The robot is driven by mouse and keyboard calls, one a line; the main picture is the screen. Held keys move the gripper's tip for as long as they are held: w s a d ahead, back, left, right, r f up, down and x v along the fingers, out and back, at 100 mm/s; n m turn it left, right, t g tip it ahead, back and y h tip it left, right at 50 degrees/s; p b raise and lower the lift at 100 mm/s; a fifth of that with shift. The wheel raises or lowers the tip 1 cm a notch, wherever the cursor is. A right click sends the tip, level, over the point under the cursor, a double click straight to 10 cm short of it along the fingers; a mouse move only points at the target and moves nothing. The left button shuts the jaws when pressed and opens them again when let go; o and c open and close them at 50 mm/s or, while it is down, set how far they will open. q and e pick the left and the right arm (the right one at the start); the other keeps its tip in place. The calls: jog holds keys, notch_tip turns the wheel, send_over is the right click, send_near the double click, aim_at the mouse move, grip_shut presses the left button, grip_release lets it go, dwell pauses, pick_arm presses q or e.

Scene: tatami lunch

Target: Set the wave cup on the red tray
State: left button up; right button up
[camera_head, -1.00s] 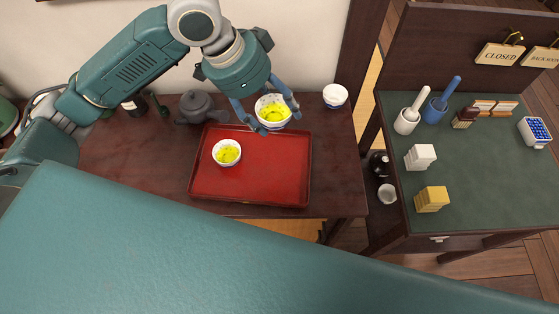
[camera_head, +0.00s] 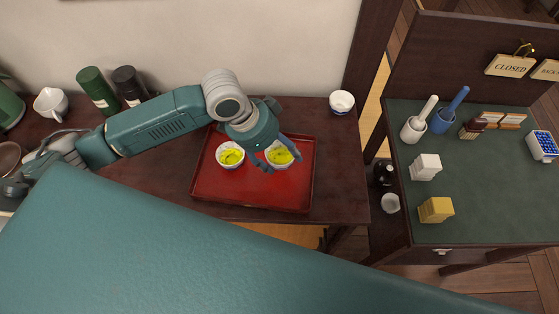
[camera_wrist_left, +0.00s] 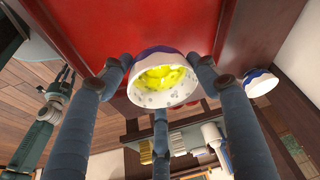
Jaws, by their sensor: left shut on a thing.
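The wave cup (camera_head: 278,160) is white with a dark blue base and holds yellow contents. My left gripper (camera_head: 272,160) is shut on it, with its fingers around the sides, over the right half of the red tray (camera_head: 255,195). The cup also shows between the fingers in the left wrist view (camera_wrist_left: 165,80), close to the tray (camera_wrist_left: 190,25). I cannot tell whether its base touches the tray. A second white cup with yellow contents (camera_head: 230,155) stands on the tray to the left. My right gripper (camera_wrist_left: 67,76) shows small at the left of the wrist view, its fingers apart and empty.
A white and blue cup (camera_head: 342,102) stands on the dark table behind the tray's right side. A green canister (camera_head: 97,90) and a black canister (camera_head: 130,84) stand at the back left. A green-topped counter (camera_head: 480,190) is to the right. The tray's front is clear.

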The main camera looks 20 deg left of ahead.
aim_at(279, 162)
pick_arm(q)
notch_tip(279, 162, down, 4)
jog(key=shift+f, duration=0.1)
pick_arm(e)
jog(key=shift+w, duration=0.1)
pick_arm(q)
jog(key=o, duration=1.1)
jog(key=shift+f, duration=0.1)
jog(key=shift+c, duration=0.2)
jog(key=shift+o, duration=1.1)
pick_arm(e)
jog(key=shift+a, duration=0.3)
pick_arm(q)
jog(key=v, duration=1.2)
jog(key=shift+r, duration=0.25)
pick_arm(e)
jog(key=shift+d+r, duration=0.1)
jog(key=shift+d, duration=0.15)
